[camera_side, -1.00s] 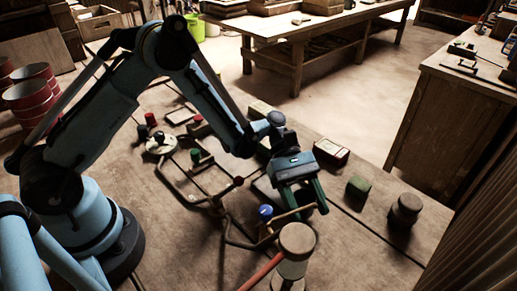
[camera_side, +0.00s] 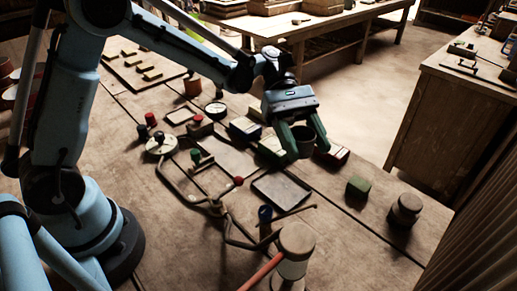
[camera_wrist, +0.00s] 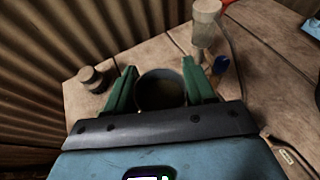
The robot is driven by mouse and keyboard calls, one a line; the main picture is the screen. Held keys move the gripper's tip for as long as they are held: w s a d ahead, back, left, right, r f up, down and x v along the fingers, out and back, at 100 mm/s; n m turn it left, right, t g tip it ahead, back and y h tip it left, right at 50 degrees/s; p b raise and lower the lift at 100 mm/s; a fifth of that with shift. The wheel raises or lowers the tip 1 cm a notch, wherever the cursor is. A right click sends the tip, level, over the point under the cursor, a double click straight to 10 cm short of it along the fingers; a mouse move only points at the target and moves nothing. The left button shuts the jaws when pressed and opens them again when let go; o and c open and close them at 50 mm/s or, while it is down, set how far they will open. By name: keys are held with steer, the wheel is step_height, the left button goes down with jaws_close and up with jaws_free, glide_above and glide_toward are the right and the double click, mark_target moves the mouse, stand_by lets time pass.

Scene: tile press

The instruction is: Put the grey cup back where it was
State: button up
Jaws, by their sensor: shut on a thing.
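The grey cup (camera_side: 302,141) looks dark grey-brown in the side view. My gripper (camera_side: 308,149) is shut on it, with one green finger on each side. In the wrist view, the round open mouth of the cup (camera_wrist: 160,90) sits between my fingers (camera_wrist: 160,86), and it looks empty and dark inside.
A shallow dark tray (camera_side: 281,191) lies bare in front of my gripper. A mallet (camera_side: 294,247) and bent metal rods occupy the front.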

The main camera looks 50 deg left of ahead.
steer(key=shift+w+r, duration=0.1)
steer(key=shift+r, duration=0.35)
steer(key=w+a+r+n+t, duration=0.4)
steer(key=a+r+n+t, duration=0.1)
steer(key=r+n+t, duration=0.4)
steer(key=s+a+r+n+t+y, duration=0.2)
steer(key=a+r+n+t+y, duration=0.3)
steer(key=a+n+t+y, duration=0.55)
steer(key=w+d+f+m+g+h, duration=0.4)
steer(key=d+f+m+g+h, duration=0.25)
steer(key=f+h, duration=0.25)
steer(key=shift+s+d+f+m+g+h, duration=0.45)
steer(key=shift+s+d+f+m+g, duration=0.65)
steer(key=shift+f, duration=2)
steer(key=shift+s+d+f+m+g+h, duration=0.55)
steer(key=shift+f+m+g, duration=1.05)
steer(key=shift+f, duration=1.5)
steer(key=shift+s+d+f+m+g+h, duration=0.35)
steer(key=shift+s+d+f+m+g, duration=0.8)
steer(key=shift+f, duration=1.95)
